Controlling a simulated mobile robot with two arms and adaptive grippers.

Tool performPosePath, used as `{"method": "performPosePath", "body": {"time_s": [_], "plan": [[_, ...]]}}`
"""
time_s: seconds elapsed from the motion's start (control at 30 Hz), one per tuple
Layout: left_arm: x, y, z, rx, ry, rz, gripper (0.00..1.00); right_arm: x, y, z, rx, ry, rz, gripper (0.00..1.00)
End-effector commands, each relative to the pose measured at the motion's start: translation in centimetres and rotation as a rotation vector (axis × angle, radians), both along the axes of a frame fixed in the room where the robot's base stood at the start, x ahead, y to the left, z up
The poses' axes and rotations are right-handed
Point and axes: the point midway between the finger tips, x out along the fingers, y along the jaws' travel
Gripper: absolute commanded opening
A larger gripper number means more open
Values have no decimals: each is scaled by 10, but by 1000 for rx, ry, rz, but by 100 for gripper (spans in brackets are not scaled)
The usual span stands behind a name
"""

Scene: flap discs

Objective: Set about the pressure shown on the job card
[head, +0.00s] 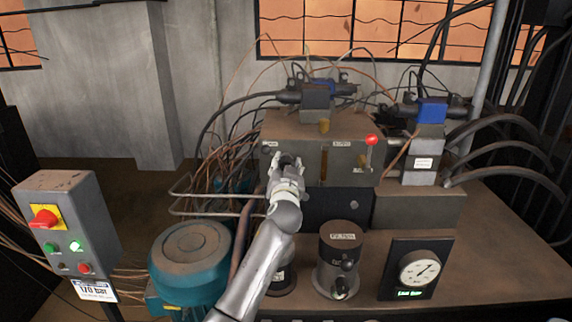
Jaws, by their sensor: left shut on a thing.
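The job card (97,291) is a white plate below the control box at the left; its large figures look like 170 bar, the small print is unreadable. The round white gauge (419,269) sits on a dark panel at the right; its needle points up and right, and its scale is too small to read. My left gripper (288,163) is at the front of the brown block. It is shut on a small dark part (287,158), mostly hidden by the fingers. My right gripper is not in view.
The brown block (315,130) carries a red-knobbed lever (371,141). A grey cylinder (341,250) and a teal motor (190,260) stand in front. The control box (70,220) has a red rotary switch (43,217). Cables and hoses crowd the sides; the bench (500,260) is clear at right.

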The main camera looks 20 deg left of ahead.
Motion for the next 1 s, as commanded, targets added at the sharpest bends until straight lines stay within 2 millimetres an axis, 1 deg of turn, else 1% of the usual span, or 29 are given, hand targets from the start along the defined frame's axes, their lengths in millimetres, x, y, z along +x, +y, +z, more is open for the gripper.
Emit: {"method": "performPosePath", "body": {"time_s": [0.2, 0.4, 0.9, 0.93, 1.0], "plan": [[0, 0, 0, 109, 31, 0, 16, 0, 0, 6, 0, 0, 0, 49], [0, -1, -1, 160, 47, -1, 16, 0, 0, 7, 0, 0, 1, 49], [0, -1, -1, 175, 51, -1, 16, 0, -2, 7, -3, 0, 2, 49], [0, -1, -1, 175, 51, -1, 43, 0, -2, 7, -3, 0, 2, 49], [0, -1, -1, 175, 51, -1, 52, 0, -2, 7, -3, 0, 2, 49]]}}
